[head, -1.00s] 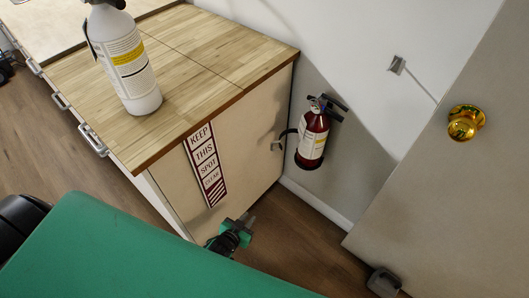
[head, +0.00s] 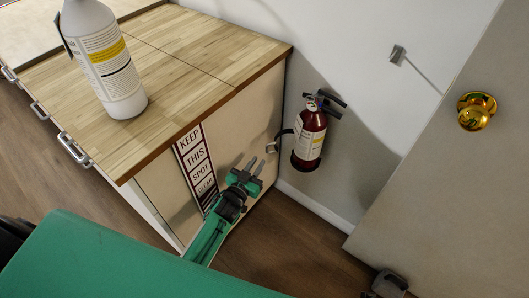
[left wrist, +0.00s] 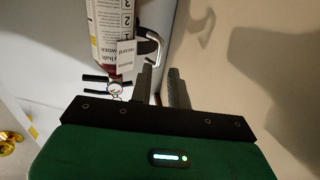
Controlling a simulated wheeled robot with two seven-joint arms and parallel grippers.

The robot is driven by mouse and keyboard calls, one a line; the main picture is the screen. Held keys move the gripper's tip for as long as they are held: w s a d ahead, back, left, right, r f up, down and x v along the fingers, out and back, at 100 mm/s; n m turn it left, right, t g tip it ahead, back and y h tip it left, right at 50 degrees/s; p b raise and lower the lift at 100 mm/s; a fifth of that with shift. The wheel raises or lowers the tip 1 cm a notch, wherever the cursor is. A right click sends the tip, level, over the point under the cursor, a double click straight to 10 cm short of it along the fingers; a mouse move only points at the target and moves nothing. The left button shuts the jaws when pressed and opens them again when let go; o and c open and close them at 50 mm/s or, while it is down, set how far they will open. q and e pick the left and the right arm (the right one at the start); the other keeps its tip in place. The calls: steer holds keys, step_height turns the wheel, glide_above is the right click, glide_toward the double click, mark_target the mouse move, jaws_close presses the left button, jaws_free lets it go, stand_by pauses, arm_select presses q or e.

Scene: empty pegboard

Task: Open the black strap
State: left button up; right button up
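The black strap (head: 285,133) runs around a red fire extinguisher (head: 310,135) hung upright on the wall beside the cabinet. A metal latch (head: 271,148) sits at its left side; a bent metal piece, likely this latch, shows in the left wrist view (left wrist: 153,44) close past the fingertips. The strap's far side is hidden. My right gripper is out of view.
A grey door (head: 440,190) with a brass knob (head: 476,110) is at the right. The floor between cabinet and door is mostly clear.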

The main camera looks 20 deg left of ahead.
arm_select(q)
steer(key=w+d, duration=0.1)
steer(key=w, duration=0.5)
steer(key=shift+w, duration=0.1)
jaws_close()
